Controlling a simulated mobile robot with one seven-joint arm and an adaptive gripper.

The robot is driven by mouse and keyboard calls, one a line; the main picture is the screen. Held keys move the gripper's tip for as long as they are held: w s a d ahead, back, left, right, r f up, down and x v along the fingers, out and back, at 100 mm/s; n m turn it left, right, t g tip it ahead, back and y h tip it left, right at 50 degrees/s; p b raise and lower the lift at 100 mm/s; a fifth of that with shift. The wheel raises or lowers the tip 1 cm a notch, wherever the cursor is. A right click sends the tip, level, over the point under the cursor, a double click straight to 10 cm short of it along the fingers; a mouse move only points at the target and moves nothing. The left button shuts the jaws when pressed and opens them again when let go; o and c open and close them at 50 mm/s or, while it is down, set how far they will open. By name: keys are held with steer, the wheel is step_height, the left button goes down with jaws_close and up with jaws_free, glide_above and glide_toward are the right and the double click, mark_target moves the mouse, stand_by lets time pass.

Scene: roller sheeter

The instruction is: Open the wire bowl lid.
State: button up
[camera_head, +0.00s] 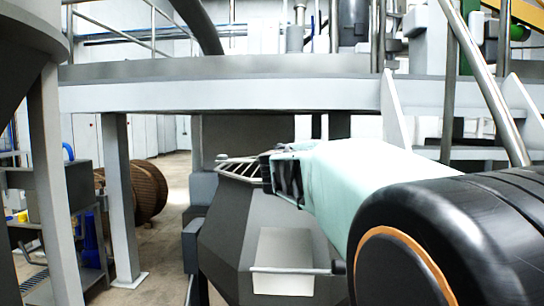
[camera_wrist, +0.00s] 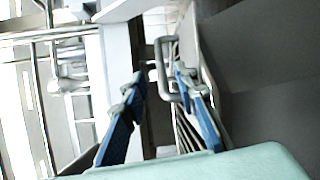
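The wire bowl lid (camera_head: 240,168) is a grille of pale metal bars on top of the dark grey angular bowl housing (camera_head: 228,235) in the head view. My gripper (camera_head: 272,172) is at the lid's right side there, and hides part of it. In the wrist view my gripper (camera_wrist: 160,80) is open, with two blue-padded fingers apart. A grey bent-bar handle (camera_wrist: 160,68) shows between the fingertips, nearer the right one. I cannot tell whether a finger touches it. Parallel lid bars (camera_wrist: 187,132) show below the handle, partly behind the right finger.
A grey platform beam (camera_head: 250,95) crosses above the bowl, with a post (camera_head: 120,195) to its left. A pale panel (camera_head: 284,250) is on the housing front. Brown reels (camera_head: 148,190) stand at the left; open floor (camera_head: 178,172) lies beside them.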

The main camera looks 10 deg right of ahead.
steer(key=p+x, duration=0.2)
steer(key=x, duration=0.7)
jaws_close()
stand_by(0.4)
